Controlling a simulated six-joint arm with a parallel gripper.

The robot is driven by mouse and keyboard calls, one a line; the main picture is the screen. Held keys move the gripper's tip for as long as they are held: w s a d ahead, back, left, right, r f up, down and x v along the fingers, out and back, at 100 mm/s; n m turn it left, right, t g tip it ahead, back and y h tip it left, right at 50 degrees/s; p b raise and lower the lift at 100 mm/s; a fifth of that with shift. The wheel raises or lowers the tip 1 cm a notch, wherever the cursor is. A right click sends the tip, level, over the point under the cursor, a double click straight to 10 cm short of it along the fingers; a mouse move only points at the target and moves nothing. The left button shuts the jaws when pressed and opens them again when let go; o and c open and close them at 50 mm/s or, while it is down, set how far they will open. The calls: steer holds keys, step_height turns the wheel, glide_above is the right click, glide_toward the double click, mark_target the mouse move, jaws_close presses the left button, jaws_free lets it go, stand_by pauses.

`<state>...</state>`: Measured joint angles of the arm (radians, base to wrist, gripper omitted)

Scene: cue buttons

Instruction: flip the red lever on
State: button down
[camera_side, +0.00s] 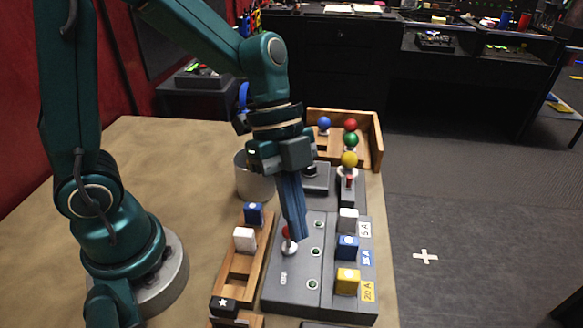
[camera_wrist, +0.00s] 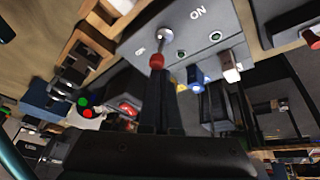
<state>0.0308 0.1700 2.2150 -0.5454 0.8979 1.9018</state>
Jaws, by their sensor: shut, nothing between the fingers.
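The red lever (camera_side: 286,240) stands on a grey panel (camera_side: 284,297) in the side view, with a round metal base and a red tip. In the wrist view its red knob (camera_wrist: 156,61) hangs below the base, on the side away from the "ON" label (camera_wrist: 198,12). My gripper (camera_side: 297,237) is shut and empty, pointing down beside the lever on its right in the side view. In the wrist view the dark fingers (camera_wrist: 161,88) end just below the red knob. I cannot tell whether they touch it. The fingers partly cover the lever in the side view.
Several fuse-like blocks, white, blue (camera_side: 347,247) and yellow (camera_side: 347,281), stand to the right of the lever. A wooden rack (camera_side: 240,266) with white and blue blocks is on the left. Coloured balls (camera_side: 350,140) and a grey cylinder (camera_side: 250,180) stand behind.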

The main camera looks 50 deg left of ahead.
steer(key=shift+w+a+g+h, duration=0.7)
steer(key=shift+a+g+h, duration=0.05)
steer(key=shift+g+h, duration=0.35)
steer(key=shift+r, duration=0.1)
steer(key=shift+r, duration=0.7)
steer(key=shift+d, duration=0.1)
steer(key=shift+d+r, duration=0.15)
steer(key=shift+d, duration=0.3)
steer(key=w+d+v, duration=0.1)
steer(key=v, duration=0.8)
steer(key=shift+w+r, duration=0.2)
steer(key=shift+r, duration=0.2)
